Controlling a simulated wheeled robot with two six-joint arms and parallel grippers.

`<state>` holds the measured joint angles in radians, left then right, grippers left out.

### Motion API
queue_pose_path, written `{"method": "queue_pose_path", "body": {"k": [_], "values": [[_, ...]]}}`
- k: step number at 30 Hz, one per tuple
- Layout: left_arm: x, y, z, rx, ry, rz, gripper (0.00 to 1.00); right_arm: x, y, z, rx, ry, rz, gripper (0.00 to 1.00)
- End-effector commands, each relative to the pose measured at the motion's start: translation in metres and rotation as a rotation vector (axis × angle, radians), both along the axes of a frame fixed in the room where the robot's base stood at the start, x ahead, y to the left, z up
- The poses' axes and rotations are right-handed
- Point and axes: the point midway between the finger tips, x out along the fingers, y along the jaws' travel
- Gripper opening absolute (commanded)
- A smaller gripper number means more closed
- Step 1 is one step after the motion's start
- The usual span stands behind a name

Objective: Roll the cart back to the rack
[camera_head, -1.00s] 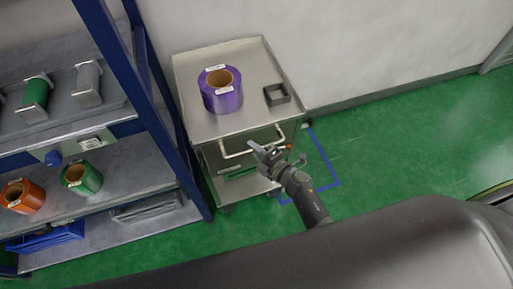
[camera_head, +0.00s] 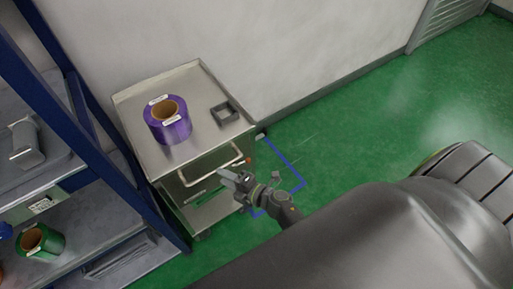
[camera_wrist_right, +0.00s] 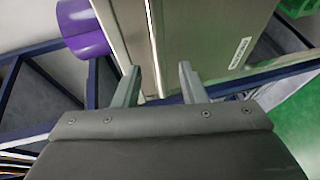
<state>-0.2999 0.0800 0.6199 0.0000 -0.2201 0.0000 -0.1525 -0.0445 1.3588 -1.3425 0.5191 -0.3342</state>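The steel cart (camera_head: 196,95) stands close beside the blue rack (camera_head: 85,130), with the rack on its left and a wall behind. A purple roll (camera_head: 176,131) and a small dark square holder (camera_head: 224,112) are on its top. The cart's handle (camera_head: 238,150) is on its near side. My right gripper (camera_head: 228,176) is at the handle. In the right wrist view my gripper (camera_wrist_right: 160,82) has its fingers apart, with a thin pale bar, seemingly the handle (camera_wrist_right: 153,45), between them in the picture; I see no finger contact. My left gripper is out of view.
Blue floor tape (camera_head: 286,162) marks an area right of the cart, partly hidden by it. The rack holds a green roll (camera_head: 40,242) on a shelf. Open green floor (camera_head: 365,130) lies to the right, up to a louvred panel (camera_head: 447,25).

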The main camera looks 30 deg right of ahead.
Motion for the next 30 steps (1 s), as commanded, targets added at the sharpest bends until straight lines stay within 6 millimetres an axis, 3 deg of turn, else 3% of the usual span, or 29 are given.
{"method": "queue_pose_path", "body": {"k": [9, 15, 21, 30], "values": [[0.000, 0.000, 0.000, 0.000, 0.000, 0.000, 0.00, -0.066, -0.034, 0.012, -0.004, 0.003, 0.001, 0.38], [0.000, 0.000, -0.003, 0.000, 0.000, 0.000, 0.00, -0.095, -0.048, 0.018, -0.002, 0.002, 0.001, 0.38], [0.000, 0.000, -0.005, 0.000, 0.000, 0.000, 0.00, -0.106, -0.054, 0.021, -0.001, 0.001, 0.002, 0.38], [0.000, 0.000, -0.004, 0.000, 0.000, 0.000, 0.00, -0.107, -0.054, 0.022, 0.000, 0.001, 0.002, 0.38]]}}
